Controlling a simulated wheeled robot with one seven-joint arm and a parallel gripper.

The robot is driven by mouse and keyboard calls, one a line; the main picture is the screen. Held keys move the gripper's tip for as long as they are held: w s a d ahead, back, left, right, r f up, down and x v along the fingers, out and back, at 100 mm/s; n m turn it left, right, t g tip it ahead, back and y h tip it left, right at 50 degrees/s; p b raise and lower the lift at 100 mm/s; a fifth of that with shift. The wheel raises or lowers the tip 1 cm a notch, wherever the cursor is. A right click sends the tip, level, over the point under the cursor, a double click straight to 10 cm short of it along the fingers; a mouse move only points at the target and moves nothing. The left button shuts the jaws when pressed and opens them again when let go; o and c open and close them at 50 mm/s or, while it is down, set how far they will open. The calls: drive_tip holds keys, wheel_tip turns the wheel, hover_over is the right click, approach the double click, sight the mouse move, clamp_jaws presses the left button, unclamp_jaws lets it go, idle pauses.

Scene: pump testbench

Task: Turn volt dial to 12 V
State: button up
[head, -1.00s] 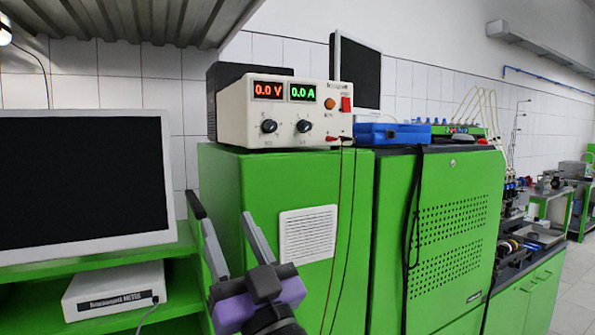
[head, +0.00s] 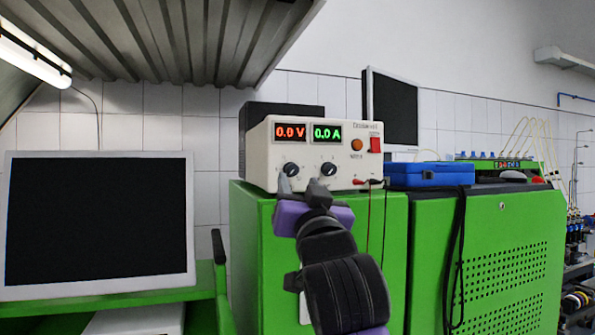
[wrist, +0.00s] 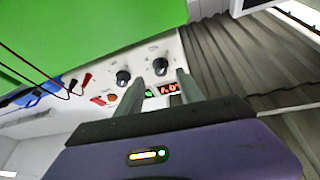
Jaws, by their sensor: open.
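The white power supply (head: 345,165) shows a red 0.0 V display (head: 290,131) and a green 0.0 A display (head: 327,132). Below are two black dials; the left one, under the volt display, is the volt dial (head: 291,170), and the other dial (head: 328,169) is to its right. Their small labels are unreadable. My gripper (head: 299,184) is open and empty, raised before the front panel. In the wrist view the volt dial (wrist: 160,66) appears between the fingertips of my gripper (wrist: 158,76). I cannot tell whether they touch it.
The supply stands on a green cabinet (head: 250,225). A red and a black lead hang from its lower right. A blue case (head: 430,174) is to the right, a large monitor (head: 100,225) to the left. A corrugated shelf (head: 190,40) overhangs above.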

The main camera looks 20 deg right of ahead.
sight(293, 172)
drive_tip(key=p+x, duration=0.1)
drive_tip(key=x, duration=0.3)
drive_tip(key=shift+w+r, duration=0.2)
drive_tip(key=shift+w, duration=0.15)
clamp_jaws()
